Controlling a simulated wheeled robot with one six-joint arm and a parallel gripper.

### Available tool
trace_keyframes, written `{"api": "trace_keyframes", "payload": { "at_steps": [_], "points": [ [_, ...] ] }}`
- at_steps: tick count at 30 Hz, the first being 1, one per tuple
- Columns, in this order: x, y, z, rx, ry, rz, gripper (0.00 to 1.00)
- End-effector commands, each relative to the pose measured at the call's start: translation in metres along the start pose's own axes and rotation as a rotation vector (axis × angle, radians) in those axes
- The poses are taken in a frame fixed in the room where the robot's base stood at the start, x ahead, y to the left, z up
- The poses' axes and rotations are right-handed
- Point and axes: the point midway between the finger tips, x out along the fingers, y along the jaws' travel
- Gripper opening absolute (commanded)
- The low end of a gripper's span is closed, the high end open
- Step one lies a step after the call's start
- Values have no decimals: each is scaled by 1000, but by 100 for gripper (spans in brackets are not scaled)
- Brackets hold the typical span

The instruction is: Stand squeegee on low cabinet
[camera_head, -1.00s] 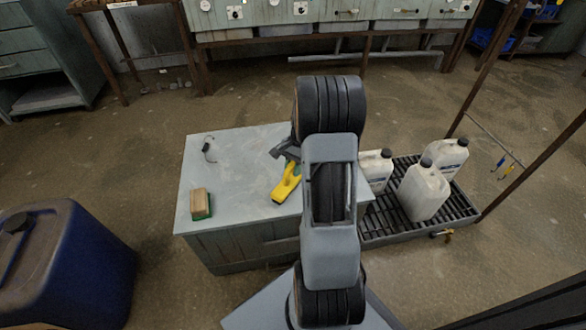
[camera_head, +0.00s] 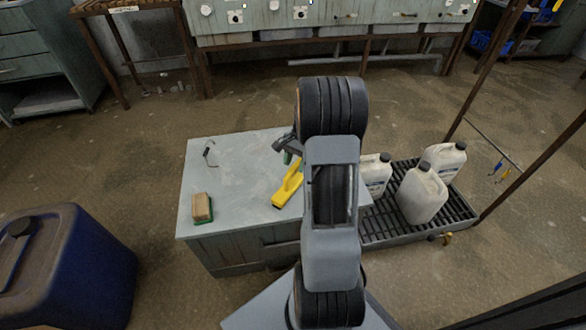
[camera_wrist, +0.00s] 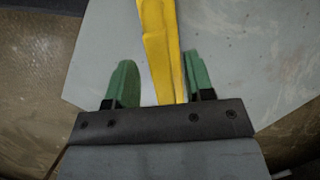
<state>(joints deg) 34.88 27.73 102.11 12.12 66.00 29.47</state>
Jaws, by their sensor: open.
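The yellow squeegee (camera_head: 289,186) is on the pale top of the low cabinet (camera_head: 232,180), near its right side, with a dark edge at its lower-left end. I cannot tell for sure whether it stands or lies. In the wrist view, its yellow handle (camera_wrist: 160,42) reaches down between the two green fingertips. My gripper (camera_wrist: 160,82) is open around the handle's end, with a clear gap on the left and a narrow one on the right. In the head view, my arm hides most of the gripper.
A brown and green block (camera_head: 201,208) and a small dark wire-like item (camera_head: 208,153) are on the cabinet's left part. White jugs (camera_head: 422,195) stand on a black grated tray (camera_head: 390,233) to the right. A blue container (camera_head: 85,265) stands at the lower left.

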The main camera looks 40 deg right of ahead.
Motion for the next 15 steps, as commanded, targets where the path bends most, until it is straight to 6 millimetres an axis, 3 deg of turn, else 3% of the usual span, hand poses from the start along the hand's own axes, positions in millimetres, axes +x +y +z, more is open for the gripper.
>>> {"api": "trace_keyframes", "payload": {
  "at_steps": [1, 6, 15],
  "points": [
    [-16, 0, 1, 1, 2, -2, 48],
    [-46, 0, 1, 1, 1, -1, 48],
    [-77, -1, 2, -6, 4, 1, 48]
  ]
}}
